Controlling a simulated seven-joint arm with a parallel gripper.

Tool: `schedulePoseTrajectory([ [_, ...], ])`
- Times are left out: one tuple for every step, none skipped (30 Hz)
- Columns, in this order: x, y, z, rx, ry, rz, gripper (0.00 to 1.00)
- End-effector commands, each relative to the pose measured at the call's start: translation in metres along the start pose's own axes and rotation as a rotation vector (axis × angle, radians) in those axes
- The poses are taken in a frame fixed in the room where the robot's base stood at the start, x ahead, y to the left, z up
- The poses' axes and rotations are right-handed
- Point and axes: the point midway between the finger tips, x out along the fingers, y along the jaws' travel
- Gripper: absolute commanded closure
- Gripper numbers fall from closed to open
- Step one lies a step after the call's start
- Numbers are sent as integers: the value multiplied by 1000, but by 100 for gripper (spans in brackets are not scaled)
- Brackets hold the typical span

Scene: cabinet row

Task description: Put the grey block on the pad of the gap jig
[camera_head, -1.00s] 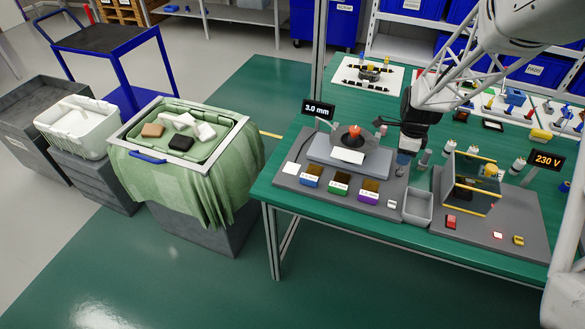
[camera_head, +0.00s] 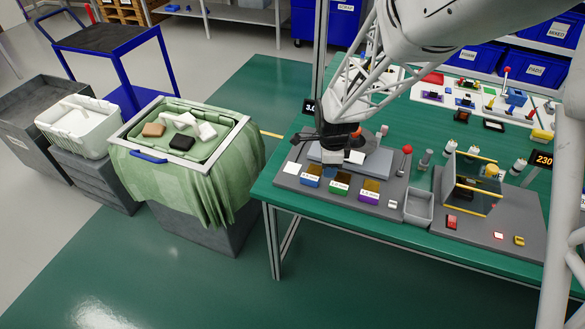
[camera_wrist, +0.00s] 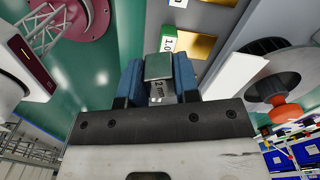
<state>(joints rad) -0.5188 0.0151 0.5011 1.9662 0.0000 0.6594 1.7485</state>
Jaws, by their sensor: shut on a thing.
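My gripper (camera_head: 328,140) is over the left back part of the gap jig (camera_head: 385,211) in the head view. In the wrist view its blue fingers (camera_wrist: 158,75) are shut on the grey block (camera_wrist: 158,65), which has a greenish-grey face and a marking like "2 mm" beside it. The head view does not show the block clearly.
Blue (camera_head: 311,181), green (camera_head: 338,188) and purple (camera_head: 367,197) labelled blocks line the jig's front. A red-knobbed lever (camera_head: 407,150) stands at its right. A grey bin (camera_head: 419,222) and a 230 V fixture (camera_head: 490,233) are further right. My arm partly hides the jig's display.

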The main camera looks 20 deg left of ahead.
Motion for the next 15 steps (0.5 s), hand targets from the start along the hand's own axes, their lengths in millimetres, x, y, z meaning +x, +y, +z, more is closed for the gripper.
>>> schedulePoseTrajectory([
  [5, 7, 11, -11, 0, 1, 96],
  [8, 11, 17, -15, 0, 1, 96],
  [11, 16, 24, -20, 0, 1, 96],
  [14, 20, 29, -24, 0, 1, 96],
  [17, 24, 34, -29, 0, 0, 96],
  [21, 29, 40, -33, 0, 1, 96],
  [23, 33, 43, -35, 0, 1, 96],
  [25, 36, 47, -37, 0, 2, 96],
  [28, 40, 52, -41, 0, 2, 96],
  [29, 42, 54, -43, 0, 1, 96],
  [31, 44, 57, -45, 0, 0, 96],
  [32, 47, 60, -47, 0, 0, 96],
  [33, 48, 62, -49, 0, 0, 96],
  [34, 50, 63, -50, 0, 0, 96],
  [35, 51, 65, -51, 0, 0, 96],
])
